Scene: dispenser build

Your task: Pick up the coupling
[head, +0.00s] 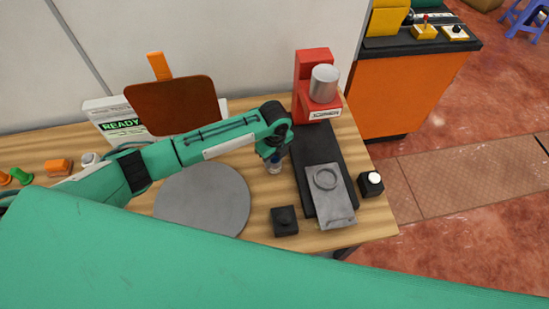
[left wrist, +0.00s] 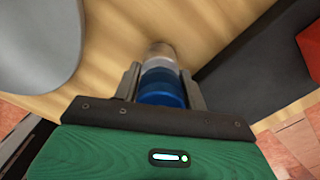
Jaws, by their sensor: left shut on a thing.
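The coupling (left wrist: 162,88) is a small cylinder with a blue band and a silvery-grey end. In the left wrist view it sits between the two fingers of my left gripper (left wrist: 160,74), which is shut on it. In the head view my left gripper (head: 276,154) points down over the table, and the coupling (head: 274,166) shows just below it, between the grey round disc and the black mat. I cannot tell whether the coupling touches the table. My right gripper is not in view.
A grey round disc (head: 203,200) lies left of the gripper. A black mat (head: 315,150) with a grey plate and ring (head: 327,180) lies right. A red machine (head: 312,85) stands behind. A black block (head: 285,221) and a white-topped black box (head: 370,184) stand nearer the front.

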